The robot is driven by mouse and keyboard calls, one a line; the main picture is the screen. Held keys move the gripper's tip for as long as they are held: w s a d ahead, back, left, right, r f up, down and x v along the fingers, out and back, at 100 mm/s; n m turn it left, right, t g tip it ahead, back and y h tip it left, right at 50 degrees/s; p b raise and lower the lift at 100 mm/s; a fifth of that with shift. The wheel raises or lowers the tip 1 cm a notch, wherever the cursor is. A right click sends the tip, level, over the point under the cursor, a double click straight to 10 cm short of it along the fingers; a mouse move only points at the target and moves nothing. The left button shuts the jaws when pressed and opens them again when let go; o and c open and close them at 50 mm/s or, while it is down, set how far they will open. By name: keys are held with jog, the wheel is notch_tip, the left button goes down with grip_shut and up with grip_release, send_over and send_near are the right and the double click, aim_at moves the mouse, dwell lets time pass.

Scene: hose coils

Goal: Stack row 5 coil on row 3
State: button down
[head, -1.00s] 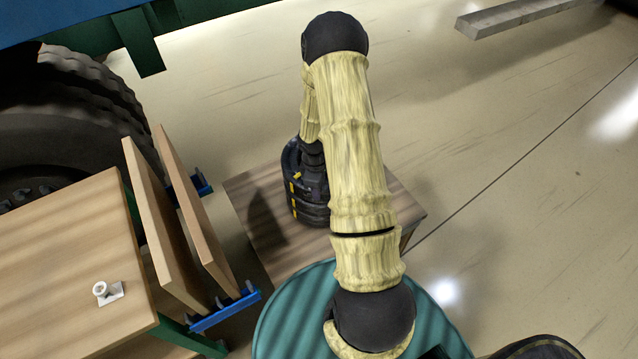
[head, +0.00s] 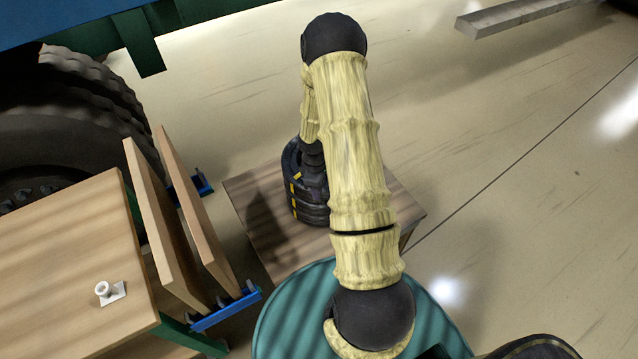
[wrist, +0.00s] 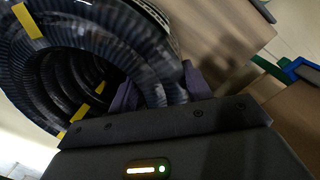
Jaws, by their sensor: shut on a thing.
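Black ribbed hose coils with yellow bands (head: 312,212) form a pile on a low wooden table in the head view, partly hidden behind my arm. In the wrist view, my gripper (wrist: 160,92) has its two purple fingers on either side of the tube of one dark coil (wrist: 125,45), and is shut on it. More coil loops with yellow bands show inside and below that ring. The row numbers cannot be read, and I cannot tell whether the held coil touches the others. In the head view the fingers are hidden.
The low wooden table (head: 395,205) has bare top beside the coils. To the left stand upright wooden boards (head: 205,215) in blue brackets, a bench (head: 65,250) with a small white fitting (head: 105,290), and a large tyre (head: 70,120). Open floor lies to the right.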

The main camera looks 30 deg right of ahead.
jog(key=shift+w+f+b, duration=0.1)
jog(key=shift+f+b, duration=0.4)
jog(key=shift+f, duration=0.1)
dwell(1.5)
jog(key=c, duration=0.6)
grip_release()
jog(key=shift+f, duration=0.1)
jog(key=shift+a+r+p, duration=0.15)
jog(key=shift+r+p, duration=1.4)
jog(key=shift+r, duration=0.25)
jog(key=shift+a+r+p, duration=0.15)
jog(key=shift+r+p, duration=1.35)
jog(key=shift+r, duration=0.3)
jog(key=r, duration=0.5)
jog(key=a+r, duration=0.1)
jog(key=r, duration=1.1)
jog(key=shift+a+r, duration=0.15)
